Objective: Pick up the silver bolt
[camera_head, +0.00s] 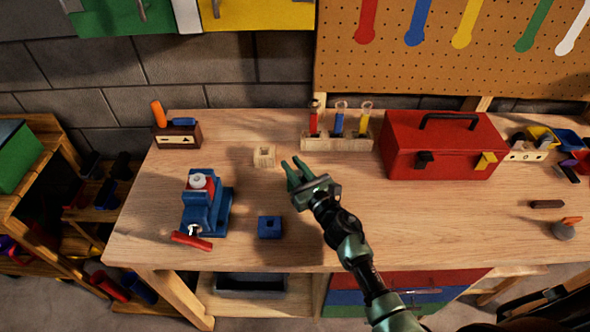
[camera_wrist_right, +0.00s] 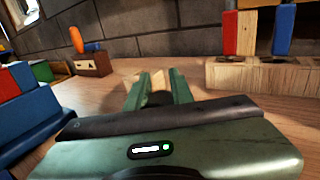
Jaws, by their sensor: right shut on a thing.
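My right gripper (camera_head: 291,168) is above the middle of the workbench, just right of the small wooden block with a hole (camera_head: 264,156). Its green fingers (camera_wrist_right: 160,82) are closed around a small dark-looking piece (camera_wrist_right: 158,98) in the right wrist view. This piece seems to be the silver bolt, but its shape is mostly hidden between the fingers. I see no other loose silver bolt on the bench. My left gripper is not in view.
A blue vise (camera_head: 205,207) with a red handle and a blue holed block (camera_head: 270,227) stand on the left of the workbench (camera_head: 440,225). The bench's front middle is mostly clear.

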